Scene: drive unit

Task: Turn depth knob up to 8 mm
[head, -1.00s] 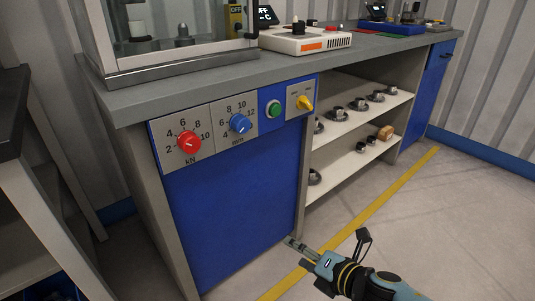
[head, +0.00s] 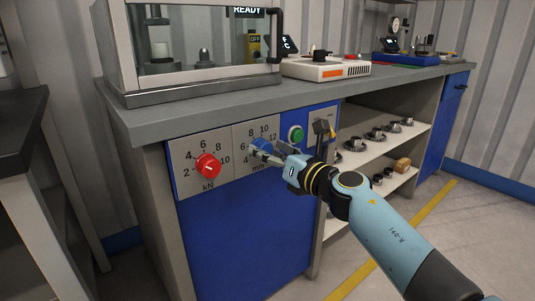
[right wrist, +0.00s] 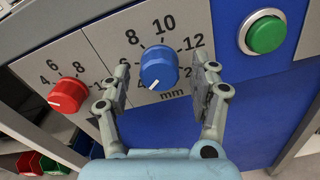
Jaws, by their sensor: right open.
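The blue depth knob (head: 262,146) sits on a grey panel with a mm scale. In the right wrist view the knob (right wrist: 158,66) shows a white mark pointing to the lower left, toward the low end of the scale; the 8 is at its upper left. My right gripper (head: 268,154) is at the knob. In the right wrist view the open fingers (right wrist: 163,72) stand on either side of the knob, with a visible gap on each side. My left gripper is not in view.
A red kN knob (head: 208,166) is left of the blue one. A green button (head: 296,133) is to the right. The grey worktop (head: 240,98) overhangs the panel.

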